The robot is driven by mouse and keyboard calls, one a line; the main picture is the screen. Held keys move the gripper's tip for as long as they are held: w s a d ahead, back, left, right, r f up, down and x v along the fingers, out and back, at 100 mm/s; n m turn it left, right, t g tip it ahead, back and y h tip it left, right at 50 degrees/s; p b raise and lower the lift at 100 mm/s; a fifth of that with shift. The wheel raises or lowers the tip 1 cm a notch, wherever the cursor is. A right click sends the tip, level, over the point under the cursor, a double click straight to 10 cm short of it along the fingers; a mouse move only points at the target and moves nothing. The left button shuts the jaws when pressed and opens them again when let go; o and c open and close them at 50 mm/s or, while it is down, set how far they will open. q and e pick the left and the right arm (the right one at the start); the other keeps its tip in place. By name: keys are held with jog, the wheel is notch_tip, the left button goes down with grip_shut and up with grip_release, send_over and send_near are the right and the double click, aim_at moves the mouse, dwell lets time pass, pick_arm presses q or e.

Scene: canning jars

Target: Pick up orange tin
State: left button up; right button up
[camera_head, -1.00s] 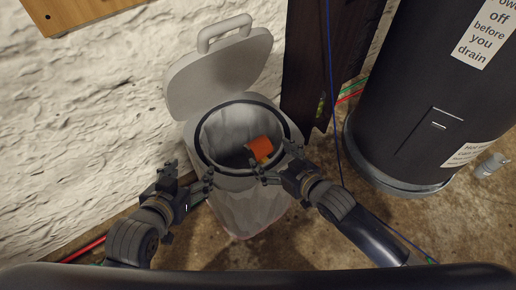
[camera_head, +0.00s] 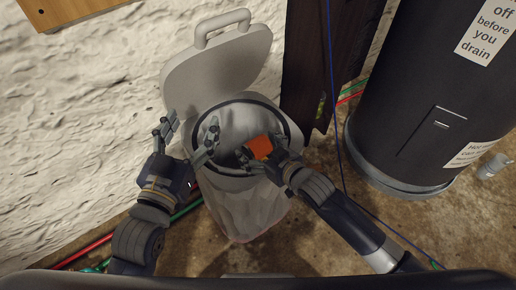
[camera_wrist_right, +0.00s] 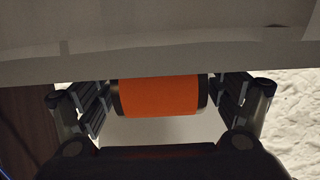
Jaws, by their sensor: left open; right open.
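The orange tin (camera_head: 260,146) is a short orange cylinder with dark ends, inside the open bin (camera_head: 250,208). My right gripper (camera_head: 263,154) reaches over the bin's front right rim to the tin. In the right wrist view, the tin (camera_wrist_right: 160,96) lies sideways between the spread fingers of my right gripper (camera_wrist_right: 163,102), close to both finger pads. Whether the pads touch it is unclear. My left gripper (camera_head: 190,124) is open and empty at the bin's left rim, its fingers pointing up in the picture. What the tin rests on is hidden.
The bin's grey lid (camera_head: 217,62) stands raised behind it. A white rough wall (camera_head: 75,130) is at left. A dark post (camera_head: 307,75) and a large black tank (camera_head: 425,105) stand at right.

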jog(key=shift+c, duration=0.2)
jog(key=c, duration=1.1)
jog(key=shift+o, duration=0.2)
